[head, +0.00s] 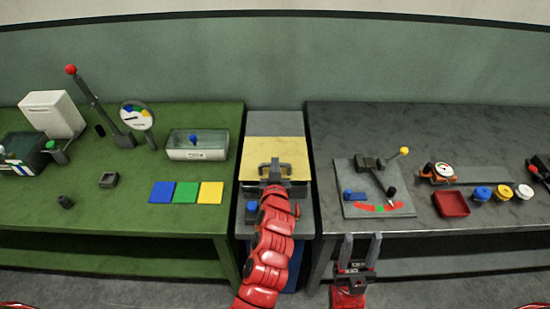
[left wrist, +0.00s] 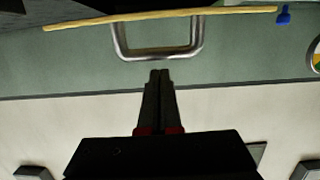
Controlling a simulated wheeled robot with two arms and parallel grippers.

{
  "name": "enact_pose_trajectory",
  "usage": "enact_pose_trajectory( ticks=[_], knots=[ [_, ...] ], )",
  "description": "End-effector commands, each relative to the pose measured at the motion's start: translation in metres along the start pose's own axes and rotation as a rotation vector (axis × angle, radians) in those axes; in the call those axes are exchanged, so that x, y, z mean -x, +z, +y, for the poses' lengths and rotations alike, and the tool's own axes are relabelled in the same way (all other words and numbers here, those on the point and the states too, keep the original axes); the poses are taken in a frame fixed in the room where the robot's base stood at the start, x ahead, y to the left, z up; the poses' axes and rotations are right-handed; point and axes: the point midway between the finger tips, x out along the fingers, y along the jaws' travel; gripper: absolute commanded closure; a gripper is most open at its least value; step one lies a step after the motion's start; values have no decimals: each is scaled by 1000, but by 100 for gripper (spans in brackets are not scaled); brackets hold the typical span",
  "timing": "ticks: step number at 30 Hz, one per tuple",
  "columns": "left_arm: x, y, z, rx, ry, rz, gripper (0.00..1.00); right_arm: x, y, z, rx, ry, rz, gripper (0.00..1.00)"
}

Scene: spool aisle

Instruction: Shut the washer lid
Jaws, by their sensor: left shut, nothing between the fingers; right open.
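The washer (head: 251,216) stands in the gap between the two benches. Its yellow lid (head: 255,147) shows as a broad panel in the head view and almost edge-on in the left wrist view (left wrist: 85,23). A grey metal U-shaped handle (left wrist: 197,38) stands out from the lid. My left gripper (head: 273,168) is over the lid at the handle; in the left wrist view its fingers (left wrist: 160,75) are shut and empty, tips close to the handle's bar. I cannot tell if they touch it, nor the lid's exact angle. My right gripper (head: 360,240) is open and empty before the grey bench.
The green bench (head: 120,215) at left holds a lever, a gauge (head: 136,116), a clear-sided bin and coloured tiles. The dark bench (head: 450,140) at right holds a lever board (head: 350,175), a red tray (head: 451,204) and several coloured knobs.

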Motion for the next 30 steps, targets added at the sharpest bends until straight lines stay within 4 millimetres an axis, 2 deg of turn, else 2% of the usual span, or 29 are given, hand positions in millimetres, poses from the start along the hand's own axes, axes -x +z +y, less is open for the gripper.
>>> enact_pose_trajectory(
  ticks=[12,16,20,30],
  knots=[
    [-1,5,0,-1,0,-1,100,0,0,0,0,0,0,50],
    [-1,9,0,0,0,5,100,7,1,0,0,0,0,50],
    [-1,18,0,0,1,26,100,26,4,-1,0,0,0,50],
    [2,45,0,-2,3,117,100,99,17,-5,0,0,0,50]
  ],
)
